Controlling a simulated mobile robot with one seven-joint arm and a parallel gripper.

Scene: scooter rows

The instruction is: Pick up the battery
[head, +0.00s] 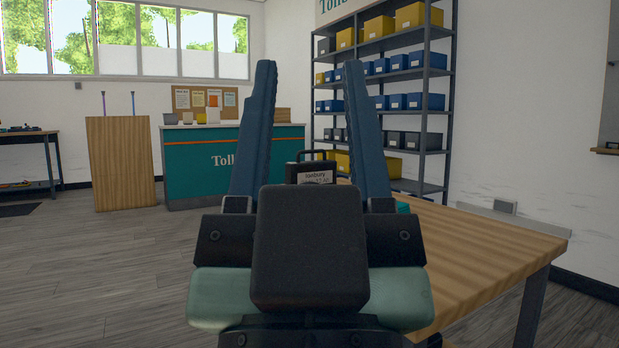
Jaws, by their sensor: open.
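The battery (312,172) is a black block with a handle on top and a pale printed label on its face. It shows beyond my gripper (312,75), in the gap between the two blue fingers. My gripper is open, its fingers apart with nothing between their tips. The battery's lower part is hidden behind my gripper's body. It seems to stand on the wooden table (490,250), though its base is hidden. I cannot tell the exact distance from the fingers to it.
A small teal thing (403,207) shows beside my right finger, mostly hidden. Behind stand a teal counter (200,180), a wooden stand (120,165) and a dark shelf rack (437,110) with blue, yellow and black bins. The table's right part is bare. Open floor lies left.

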